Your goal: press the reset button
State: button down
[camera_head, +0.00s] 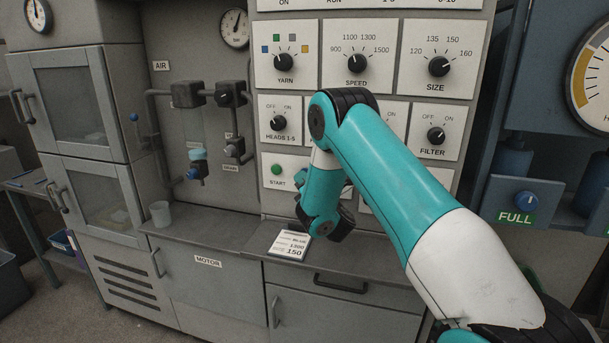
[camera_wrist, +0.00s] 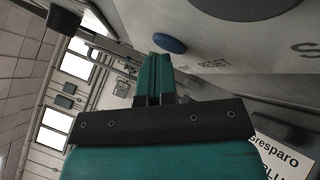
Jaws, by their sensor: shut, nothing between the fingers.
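The reset button is a blue oval cap (camera_wrist: 170,43) beside the RESET lettering on a light grey panel in the wrist view. My gripper (camera_wrist: 158,60) is shut and empty, its teal fingers pointing at the panel. The fingertips are right beside the blue button, and I cannot tell whether they touch it. In the head view my arm covers the part of the panel right of the green START button (camera_head: 276,170), so the reset button is hidden there.
Selector knobs for yarn (camera_head: 283,62), speed (camera_head: 357,62), size (camera_head: 439,66) and filter (camera_head: 435,136) surround my arm.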

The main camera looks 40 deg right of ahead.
jog(key=shift+a+f+b, duration=0.1)
jog(key=shift+a+b, duration=0.05)
jog(key=shift+b, duration=0.35)
jog(key=shift+s+a+b, duration=0.45)
jog(key=shift+s+b, duration=0.05)
jog(key=shift+b, duration=0.75)
jog(key=shift+a, duration=0.15)
jog(key=s+a+b, duration=0.3)
jog(key=b, duration=0.5)
jog(key=shift+a, duration=0.35)
